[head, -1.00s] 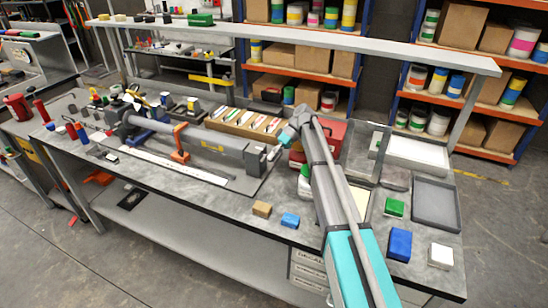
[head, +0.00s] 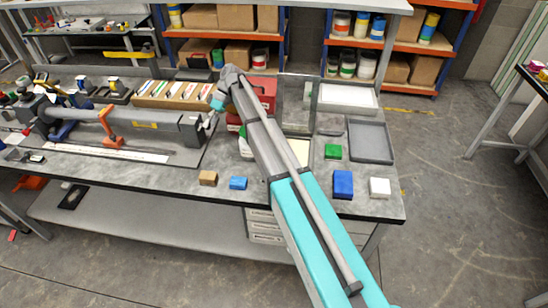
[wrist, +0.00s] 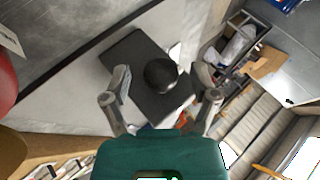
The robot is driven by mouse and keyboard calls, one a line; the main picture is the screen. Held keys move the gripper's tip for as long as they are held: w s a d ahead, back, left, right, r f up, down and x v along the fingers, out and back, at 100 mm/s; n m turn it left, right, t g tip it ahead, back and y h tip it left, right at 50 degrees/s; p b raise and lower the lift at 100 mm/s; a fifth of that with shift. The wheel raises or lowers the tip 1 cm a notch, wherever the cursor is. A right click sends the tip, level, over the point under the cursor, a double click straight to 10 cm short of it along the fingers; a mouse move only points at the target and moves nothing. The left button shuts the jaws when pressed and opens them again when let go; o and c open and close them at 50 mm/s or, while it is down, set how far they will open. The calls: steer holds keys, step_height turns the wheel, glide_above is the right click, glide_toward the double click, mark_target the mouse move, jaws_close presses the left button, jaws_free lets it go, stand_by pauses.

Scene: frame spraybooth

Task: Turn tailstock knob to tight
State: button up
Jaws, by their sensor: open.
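In the wrist view a round black knob (wrist: 161,75) stands on the dark grey tailstock block (wrist: 128,58). My gripper (wrist: 161,77) is open, with one finger on each side of the knob and a gap on both sides. In the head view the tailstock (head: 192,130) is the dark block at the right end of the long grey tube fixture (head: 140,122). My gripper (head: 208,120) is just to the right of it. The knob is too small to make out there, and its turn position cannot be told.
A red box (head: 265,88) stands close behind my arm. A wooden tray (head: 172,95) lies behind the tube. A tan block (head: 208,178) and a blue block (head: 238,183) lie near the bench's front edge. A grey tray (head: 371,140) sits at the right.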

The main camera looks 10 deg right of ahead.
steer(key=s+d+r+n+t+h+p, duration=0.1)
steer(key=d+r+t+p, duration=0.15)
steer(key=r+p, duration=0.5)
steer(key=s+d+r+n+t+h+p, duration=0.1)
steer(key=d+r+t+h+p, duration=0.1)
steer(key=r+t+p, duration=0.5)
steer(key=s+d+f+m+g+h+b, duration=0.1)
steer(key=s+d+f+m+b, duration=0.2)
steer(key=s+d+f, duration=0.2)
steer(key=s+d+f+m+g+h+b, duration=0.1)
steer(key=s+d+f+m+b, duration=0.3)
steer(key=s, duration=0.4)
steer(key=s+d+f+m+g+h+b, duration=0.1)
steer(key=s+d+f+m+g+b, duration=0.1)
steer(key=s+d+f, duration=0.4)
steer(key=shift+s+f+m+b, duration=0.15)
steer(key=shift+f+m+b, duration=0.1)
steer(key=shift+m+b, duration=0.8)
steer(key=shift+s+d+f+m, duration=0.3)
steer(key=shift+s+d+m, duration=0.05)
steer(key=shift+s+m, duration=0.2)
stand_by(0.5)
